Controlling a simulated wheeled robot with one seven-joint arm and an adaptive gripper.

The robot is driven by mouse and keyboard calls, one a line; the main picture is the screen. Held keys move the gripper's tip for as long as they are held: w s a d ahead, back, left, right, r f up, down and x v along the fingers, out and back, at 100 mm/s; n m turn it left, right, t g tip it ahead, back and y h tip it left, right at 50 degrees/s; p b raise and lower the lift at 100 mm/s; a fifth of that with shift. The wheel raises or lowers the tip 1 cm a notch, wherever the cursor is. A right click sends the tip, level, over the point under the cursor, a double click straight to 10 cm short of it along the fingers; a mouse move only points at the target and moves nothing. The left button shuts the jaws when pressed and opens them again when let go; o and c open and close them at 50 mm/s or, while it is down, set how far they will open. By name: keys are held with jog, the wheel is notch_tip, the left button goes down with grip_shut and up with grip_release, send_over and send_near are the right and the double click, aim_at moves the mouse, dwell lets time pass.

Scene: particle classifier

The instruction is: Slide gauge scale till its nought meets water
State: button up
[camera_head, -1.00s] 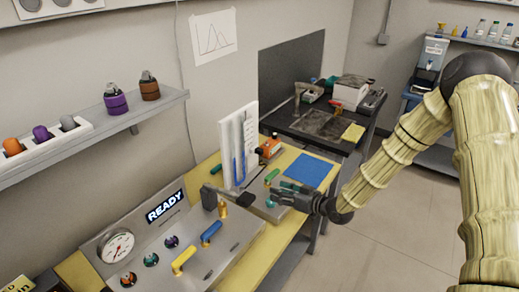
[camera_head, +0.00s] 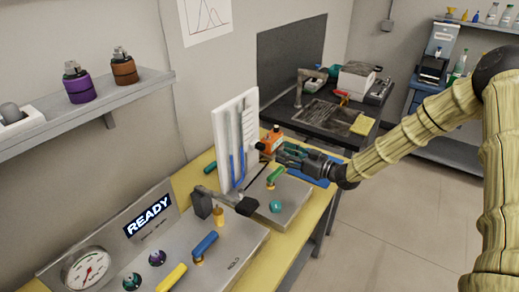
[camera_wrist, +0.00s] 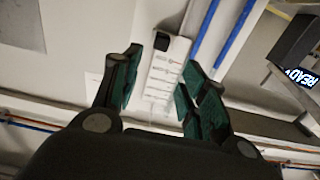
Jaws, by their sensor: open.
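The gauge is a white upright board (camera_head: 221,130) with a U-shaped tube holding blue water (camera_head: 238,165). Its white scale (camera_head: 251,118) with dark marks stands along the board's right side. My gripper (camera_head: 272,152) is at the lower right of the board, pointing left toward it. In the wrist view, the scale (camera_wrist: 167,65) shows between the spread green-padded fingers of my gripper (camera_wrist: 165,78), with blue water columns (camera_wrist: 235,35) to its right. The fingers are open, and no contact with the scale can be made out. The scale's nought is too small to read.
A panel with a dial (camera_head: 87,268), READY display (camera_head: 149,216), blue handle (camera_head: 205,245) and yellow handle (camera_head: 172,278) lies in front. A green handle (camera_head: 276,175) and teal knob (camera_head: 276,206) sit below my gripper. An orange bottle (camera_head: 272,139) stands behind it.

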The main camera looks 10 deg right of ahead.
aim_at(264, 145)
jog(key=p+x, duration=0.1)
jog(key=x, duration=0.2)
jog(key=p+x, duration=0.1)
jog(key=x, duration=0.3)
jog(key=p+x, duration=0.1)
jog(key=x, duration=0.2)
jog(key=shift+w+a+f, duration=0.15)
jog(key=shift+w+f, duration=0.15)
jog(key=shift+w, duration=0.05)
grip_shut()
